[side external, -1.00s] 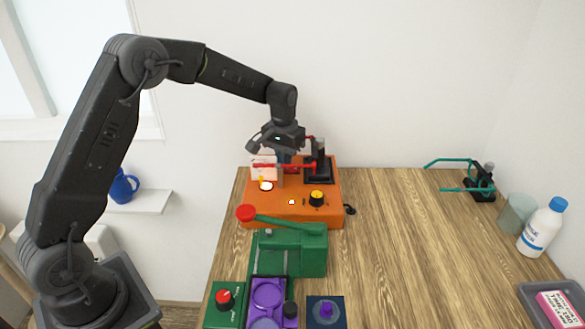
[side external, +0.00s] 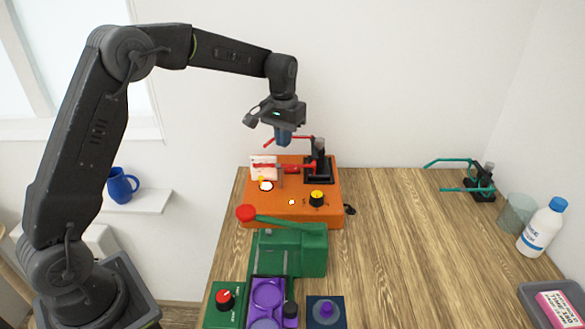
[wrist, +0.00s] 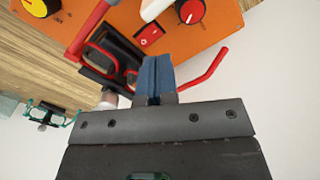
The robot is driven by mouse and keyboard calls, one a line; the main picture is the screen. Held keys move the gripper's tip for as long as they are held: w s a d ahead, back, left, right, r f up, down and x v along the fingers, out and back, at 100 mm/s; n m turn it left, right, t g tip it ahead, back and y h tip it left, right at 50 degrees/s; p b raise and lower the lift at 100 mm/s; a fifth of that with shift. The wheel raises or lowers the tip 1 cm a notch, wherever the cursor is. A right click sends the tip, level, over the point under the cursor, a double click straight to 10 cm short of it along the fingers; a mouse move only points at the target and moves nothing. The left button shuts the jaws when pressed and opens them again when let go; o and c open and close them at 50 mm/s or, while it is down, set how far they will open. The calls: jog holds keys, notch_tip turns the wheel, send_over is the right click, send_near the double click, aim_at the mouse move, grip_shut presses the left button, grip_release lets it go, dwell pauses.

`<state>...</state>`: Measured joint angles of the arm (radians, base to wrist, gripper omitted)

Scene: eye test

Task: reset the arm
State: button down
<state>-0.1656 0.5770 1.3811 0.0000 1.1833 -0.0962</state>
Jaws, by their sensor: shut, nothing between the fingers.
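My gripper (side external: 283,139) hangs from my arm above the back of an orange machine (side external: 275,208), clear of it. In the wrist view my gripper (wrist: 157,62) shows its blue fingers pressed together with nothing between them. The orange machine (wrist: 222,18) fills the top of the wrist view. It carries a red-armed black stand (side external: 319,164), a black and yellow knob (side external: 316,198) and a white card (side external: 263,168). One red arm (wrist: 205,72) of the stand shows beside my fingers in the wrist view.
A green press (side external: 300,250) with a red-knobbed lever stands in front of the orange machine. A purple tray (side external: 256,290) and dark box (side external: 340,312) lie nearer. A teal-armed stand (side external: 481,184), cup (side external: 514,213) and white bottle (side external: 541,230) stand at right. The middle-right table is bare.

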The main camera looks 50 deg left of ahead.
jog(key=s+d+r+m+t, duration=0.1)
jog(key=s+d+r, duration=0.1)
jog(key=s+r, duration=0.35)
jog(key=s+d+r+t, duration=0.2)
jog(key=s+d, duration=0.1)
jog(key=s, duration=0.5)
jog(key=s+d+r+m+t, duration=0.1)
jog(key=s+d+r, duration=0.1)
jog(key=s+r, duration=0.35)
jog(key=s+d+f+m+t, duration=0.1)
jog(key=s+f, duration=0.3)
jog(key=s, duration=0.7)
jog(key=shift+s+d+f+t, duration=0.15)
jog(key=shift+d+f+t, duration=0.05)
jog(key=shift+t, duration=0.1)
